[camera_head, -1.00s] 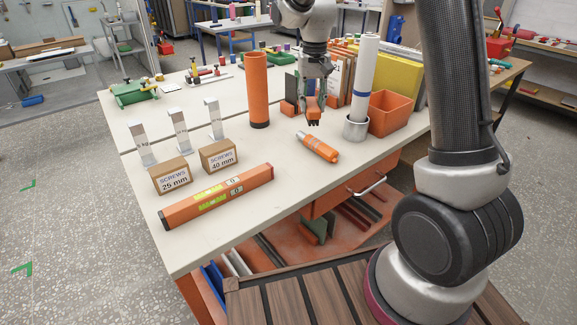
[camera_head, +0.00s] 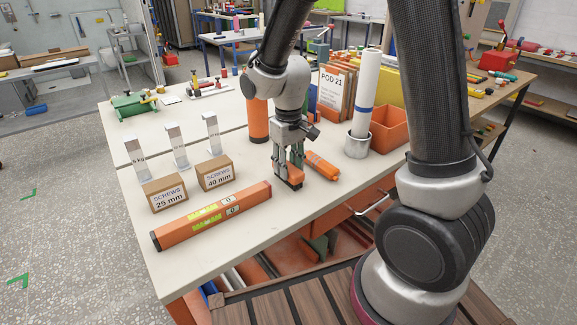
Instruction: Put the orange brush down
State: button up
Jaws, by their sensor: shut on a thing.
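My gripper (camera_head: 289,165) points down over the front part of the workbench, between the orange spirit level and an orange bottle-like tool. It is shut on the orange brush (camera_head: 294,178), a small orange block with a dark underside. The brush is upright, dark side down, at or just above the bench top (camera_head: 255,225); I cannot tell whether it touches. The gripper fingers hide part of the brush.
The orange bottle-like tool (camera_head: 321,166) lies close to the brush's right. The orange level (camera_head: 212,215) lies to the left, near two screw boxes (camera_head: 215,173). An orange tube (camera_head: 257,121) stands behind; a grey holder (camera_head: 357,146) is to the right. The front strip is clear.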

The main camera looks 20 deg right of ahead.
aim_at(289, 166)
jog(key=shift+f, duration=0.25)
jog(key=shift+f, duration=0.15)
jog(key=o, duration=1.1)
notch_tip(289, 166, up, 13)
jog(key=s+d+r+m+t, duration=0.1)
jog(key=s+d+r, duration=0.1)
jog(key=s+d, duration=0.3)
jog(key=s+d+r+m+t, duration=0.1)
jog(key=s+d+r, duration=0.2)
jog(key=s+d, duration=0.2)
jog(key=s+d+r+m+t, duration=0.1)
jog(key=s+d+r+t, duration=0.1)
jog(key=s+d, duration=0.3)
jog(key=shift+s+r+m, duration=0.1)
jog(key=shift+s+r, duration=0.1)
jog(key=shift+s, duration=0.45)
jog(key=shift+s+r+m, duration=0.1)
jog(key=shift+s+r, duration=0.15)
jog(key=shift+s, duration=0.45)
jog(key=shift+s+r+m, duration=0.1)
jog(key=shift+s+r, duration=0.1)
jog(key=shift+s, duration=0.45)
